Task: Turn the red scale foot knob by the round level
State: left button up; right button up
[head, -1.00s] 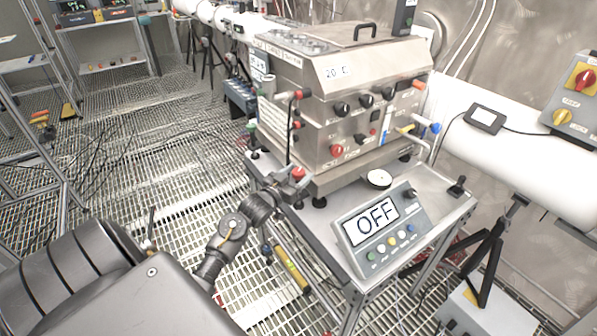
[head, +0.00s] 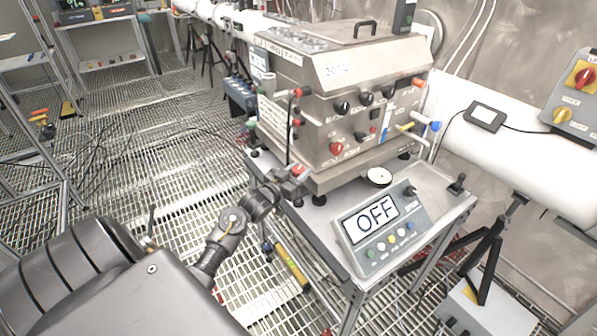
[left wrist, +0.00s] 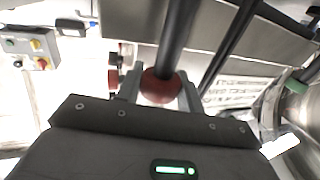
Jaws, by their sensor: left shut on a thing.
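The red scale foot knob (left wrist: 160,88) sits between the two fingers of my left gripper in the left wrist view, and a dark rod passes in front of it. In the head view the knob (head: 298,169) shows as a small red spot at the near left corner of the scale. My left gripper (head: 284,182) is shut on it there, and its fingers are partly hidden. The round level (head: 378,177) is a white disc on the scale bench, right of the knob. My right gripper does not show.
The steel machine (head: 340,100) with knobs and valves stands on the scale right behind my gripper. The display (head: 380,225) reads OFF on the near side of the bench. A yellow spirit level (head: 291,266) is below the bench's left edge. Grating floor is open at left.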

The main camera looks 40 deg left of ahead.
pick_arm(q)
jog(key=m+h, duration=0.2)
jog(key=h, duration=0.1)
jog(key=shift+f+m+h+b, duration=0.1)
jog(key=shift+m+h+b, duration=0.2)
jog(key=shift+h+b, duration=0.1)
jog(key=shift+m+g+h+b, duration=1)
jog(key=shift+m+h, duration=0.4)
jog(key=shift+h, duration=0.8)
jog(key=o, duration=1)
jog(key=shift+s, duration=0.1)
